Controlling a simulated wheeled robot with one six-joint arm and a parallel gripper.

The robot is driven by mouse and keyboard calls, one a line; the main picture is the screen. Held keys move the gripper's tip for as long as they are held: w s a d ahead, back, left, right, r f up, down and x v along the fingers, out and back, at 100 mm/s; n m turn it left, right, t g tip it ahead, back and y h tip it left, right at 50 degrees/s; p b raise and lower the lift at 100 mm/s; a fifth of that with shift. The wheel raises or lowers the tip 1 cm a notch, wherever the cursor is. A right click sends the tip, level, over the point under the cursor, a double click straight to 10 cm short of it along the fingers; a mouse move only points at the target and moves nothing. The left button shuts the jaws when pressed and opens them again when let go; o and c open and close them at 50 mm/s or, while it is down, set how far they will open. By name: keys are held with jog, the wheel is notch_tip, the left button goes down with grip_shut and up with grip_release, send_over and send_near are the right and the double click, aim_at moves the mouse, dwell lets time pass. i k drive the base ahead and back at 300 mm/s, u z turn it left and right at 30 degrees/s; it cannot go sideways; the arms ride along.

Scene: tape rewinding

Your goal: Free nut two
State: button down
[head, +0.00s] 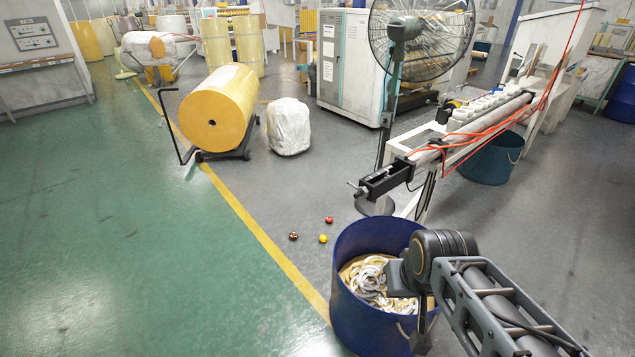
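No part is clearly marked as nut two, and I cannot make out single nuts from here. The rewinding machine (478,135) has a long shaft with white rolls, and a black end block (384,180) at its near end. A small metal screw or handle (356,188) sticks out to the left of that block. My arm comes in from the lower right. A dark end part that looks like my gripper (421,338) hangs in front of the blue bin, well below and apart from the end block. Its fingers cannot be made out.
A blue bin (345,318) with tape scraps stands below my arm. Small red (329,219), brown (293,236) and yellow (323,239) balls lie on the floor. A large fan (420,35) stands behind the machine. A yellow roll (218,110) sits on a cart. The green floor is clear.

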aim_at(365, 190)
jog(key=u, duration=0.6)
jog(key=i, duration=1)
jog(key=u, duration=0.55)
